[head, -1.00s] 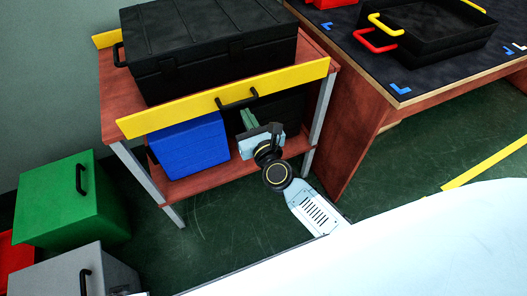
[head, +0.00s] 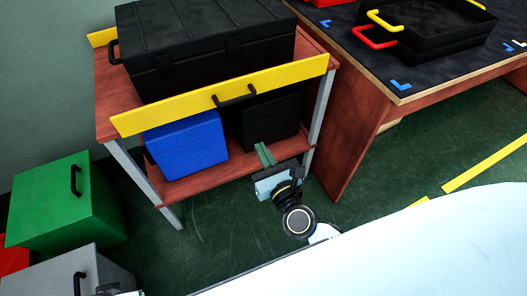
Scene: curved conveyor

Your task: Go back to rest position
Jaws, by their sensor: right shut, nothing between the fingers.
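My right gripper (head: 264,155) is shut and empty, with its green fingers close together. It is in front of the lower shelf of the wooden cart, and its fingertips overlap the black box (head: 270,118) on that shelf in the picture. I cannot tell whether they touch it. The blue box (head: 187,145) stands to the left of the fingers on the same shelf.
A large black case (head: 205,50) lies on the cart top behind a yellow board (head: 180,108). A green box (head: 48,210) and a grey box (head: 65,272) stand at the left. A table with a black tray (head: 440,45) is at the right. Green floor (head: 400,160) is clear.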

